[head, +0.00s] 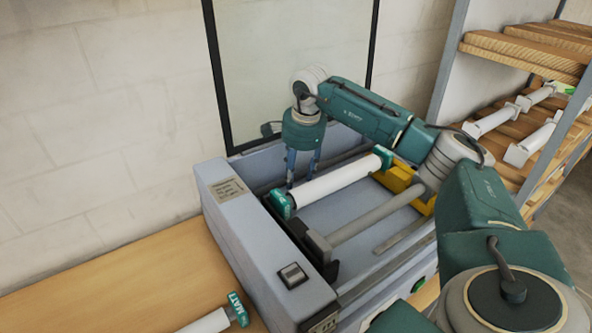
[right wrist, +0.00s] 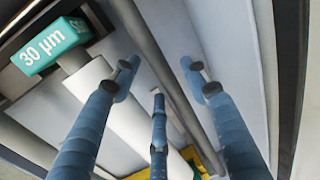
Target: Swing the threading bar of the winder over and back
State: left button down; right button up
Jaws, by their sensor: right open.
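The winder is a grey open-topped housing (head: 240,235). A white roll (head: 335,180) with teal ends lies across it; one end reads "30 µm" in the right wrist view (right wrist: 50,46). A thin grey bar (head: 345,157), which looks like the threading bar, runs behind the roll. It crosses the right wrist view diagonally (right wrist: 140,45). A thicker grey bar (head: 375,219) lies in front of the roll. My right gripper (head: 303,182) points down behind the roll's left end, fingers spread. In the wrist view the thin bar passes between the fingertips; contact cannot be told. My left gripper is out of view.
A black-framed clear panel (head: 295,65) stands behind the housing. A yellow part (head: 395,178) sits inside at right. A loose roll marked "MATT" (head: 208,322) lies on the wooden table (head: 150,265). Shelves (head: 525,52) with rolls stand at right.

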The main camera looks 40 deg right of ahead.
jog(key=shift+f, duration=0.3)
grip_shut()
